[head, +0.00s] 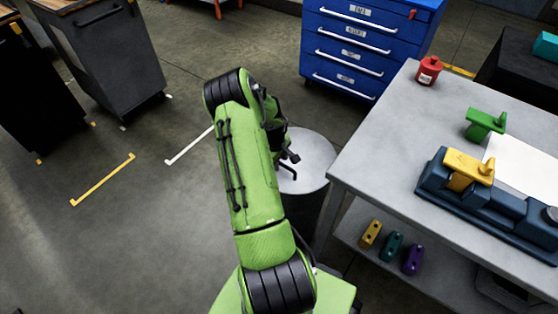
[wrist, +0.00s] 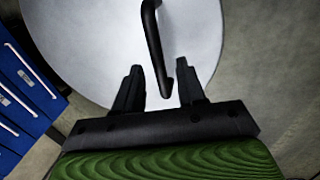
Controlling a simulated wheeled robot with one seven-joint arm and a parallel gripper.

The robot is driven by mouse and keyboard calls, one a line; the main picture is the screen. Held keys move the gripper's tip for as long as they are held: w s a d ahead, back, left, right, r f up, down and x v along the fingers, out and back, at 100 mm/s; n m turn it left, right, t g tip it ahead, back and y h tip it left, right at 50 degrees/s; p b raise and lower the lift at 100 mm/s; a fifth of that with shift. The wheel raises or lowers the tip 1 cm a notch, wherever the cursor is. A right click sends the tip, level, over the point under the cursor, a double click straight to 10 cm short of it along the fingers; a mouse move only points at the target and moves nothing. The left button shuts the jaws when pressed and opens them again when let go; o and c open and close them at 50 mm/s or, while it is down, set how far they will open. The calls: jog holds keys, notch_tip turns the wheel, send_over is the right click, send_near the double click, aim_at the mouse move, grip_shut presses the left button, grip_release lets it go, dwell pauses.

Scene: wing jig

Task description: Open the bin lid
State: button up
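The bin lid (head: 313,160) is a round, light grey disc on a dark bin (head: 300,213) beside the table. In the wrist view the lid (wrist: 90,45) fills the upper middle. A black bar handle (wrist: 153,45) stands on the lid; its lower end lies between my fingertips in the picture. My gripper (wrist: 158,80) is open, its two black fingers apart on either side of the handle's end. I cannot tell how far above the lid the fingers are. In the head view my green arm hides part of the lid and most of my gripper (head: 288,160).
A grey table (head: 385,140) stands right of the bin, holding a red can (head: 428,70), a green part (head: 485,123) and a blue jig (head: 480,205) with a yellow part. A blue drawer cabinet (head: 350,60) stands behind.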

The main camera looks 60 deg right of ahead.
grip_shut()
